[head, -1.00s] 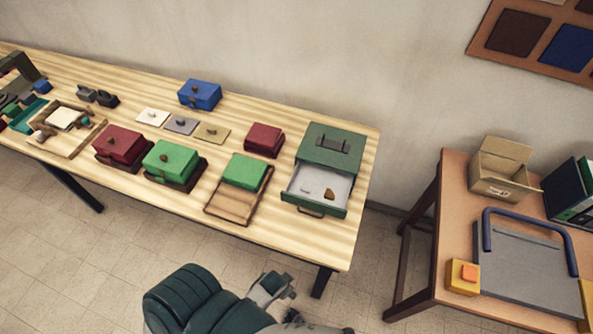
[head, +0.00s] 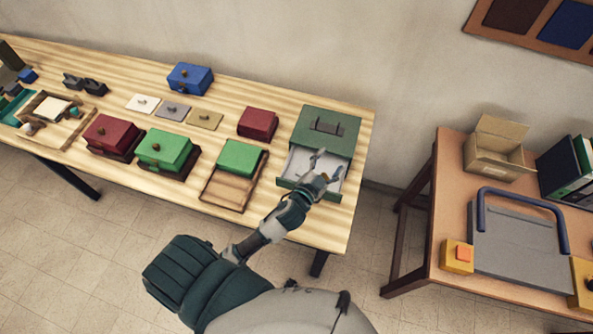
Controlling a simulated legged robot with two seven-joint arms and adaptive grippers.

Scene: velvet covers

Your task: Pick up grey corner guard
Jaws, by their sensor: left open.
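A green box (head: 333,122) stands at the right end of the long table with its pale-lined drawer (head: 297,160) pulled out. My left gripper (head: 329,163) is over this drawer, open, with its two fingers spread toward the back and right. The hand hides much of the drawer's inside, including most of a brown piece. I cannot clearly make out a grey corner guard in the drawer; any small pale piece there is too faint to tell. My right gripper is not in view.
A green box on a wooden tray (head: 224,192) stands left of the drawer, and a dark red box (head: 257,124) behind it. Several lidded boxes and small plates lie farther left. A brown side table (head: 450,205) stands right, beyond a floor gap.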

